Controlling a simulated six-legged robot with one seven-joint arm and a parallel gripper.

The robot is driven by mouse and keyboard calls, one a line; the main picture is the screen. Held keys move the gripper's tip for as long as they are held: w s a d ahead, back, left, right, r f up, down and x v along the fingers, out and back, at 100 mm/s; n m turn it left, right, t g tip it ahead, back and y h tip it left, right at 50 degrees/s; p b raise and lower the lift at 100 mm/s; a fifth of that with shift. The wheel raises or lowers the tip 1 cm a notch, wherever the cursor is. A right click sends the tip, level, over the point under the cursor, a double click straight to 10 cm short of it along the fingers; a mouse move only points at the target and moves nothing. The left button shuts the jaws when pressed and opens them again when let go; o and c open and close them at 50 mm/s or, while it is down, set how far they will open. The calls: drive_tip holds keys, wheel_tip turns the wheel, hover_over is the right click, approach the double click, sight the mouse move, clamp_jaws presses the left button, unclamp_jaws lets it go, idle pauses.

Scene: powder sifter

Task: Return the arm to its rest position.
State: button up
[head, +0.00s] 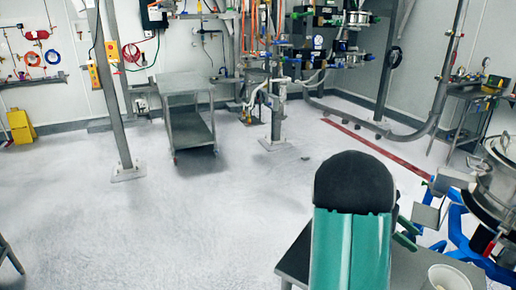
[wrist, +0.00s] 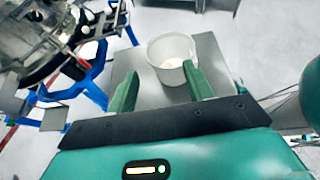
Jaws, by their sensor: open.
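In the wrist view my gripper (wrist: 159,70) is open, its two green fingers spread apart. A white cup (wrist: 170,48) with some pale powder inside stands upright on a grey table top (wrist: 215,60). The cup shows just beyond the fingers, close to the right one; whether they touch cannot be told. In the head view my arm's green link and black joint rise in front and hide most of the gripper. Green finger parts (head: 405,233) show to the right of the arm, above the table (head: 293,262). The cup (head: 450,278) is cut by the bottom edge.
A metal sifter machine (head: 497,190) on a blue frame (head: 462,225) stands close on the right; its frame (wrist: 92,88) is left in the wrist view. A grey cart (head: 190,125) and a steel post (head: 117,95) stand farther back.

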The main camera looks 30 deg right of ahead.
drive_tip(key=w+a+r+m+t+y, duration=0.1)
drive_tip(key=w+a+r+t, duration=0.15)
drive_tip(key=a, duration=0.65)
drive_tip(key=w+a+r+m+t, duration=0.1)
drive_tip(key=w+a+t, duration=0.25)
drive_tip(key=a, duration=0.45)
drive_tip(key=w+a+r+m+t+y, duration=0.15)
drive_tip(key=a+t, duration=0.25)
drive_tip(key=a, duration=0.5)
drive_tip(key=s+a+r+m+t+y, duration=0.1)
drive_tip(key=a+t, duration=0.2)
drive_tip(key=a, duration=0.7)
drive_tip(key=s+a+r+m+t+y, duration=0.1)
drive_tip(key=a+t, duration=0.3)
drive_tip(key=a, duration=0.7)
drive_tip(key=shift+s+a+r+y, duration=0.15)
drive_tip(key=shift+s+r+y, duration=0.4)
drive_tip(key=shift+r+y, duration=0.2)
drive_tip(key=c, duration=0.3)
drive_tip(key=shift+c, duration=0.2)
drive_tip(key=shift+d, duration=0.25)
